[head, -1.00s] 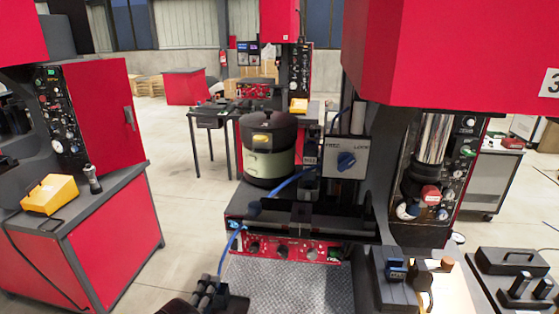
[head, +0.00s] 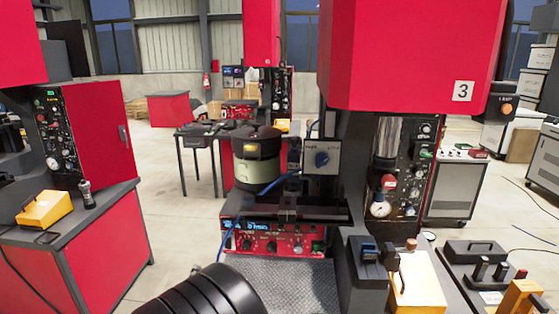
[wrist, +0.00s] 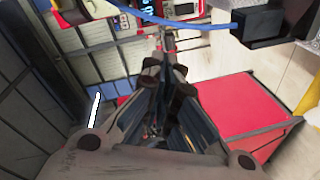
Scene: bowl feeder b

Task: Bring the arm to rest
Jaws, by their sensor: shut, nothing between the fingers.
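My gripper (wrist: 165,48) shows in the wrist view, its fingers together and empty, pointing up the picture. A blue hose (wrist: 170,20) crosses beyond the fingertips, and a red surface (wrist: 240,112) lies to their right. No contact with either can be made out. In the head view, a dark ribbed part of my arm fills the bottom edge left of centre, and the gripper itself is not visible there. The bowl feeder (head: 258,172), dark on top with a pale green body, stands on the machine base (head: 268,240) at the centre.
A grey box with a blue knob (head: 321,159) is beside the feeder. The red press head (head: 400,55) marked 3 overhangs the right. A red cabinet (head: 95,250) with a yellow box (head: 44,208) stands left. Black equipment with handles (head: 485,262) is at lower right. Floor shows between the cabinet and machine.

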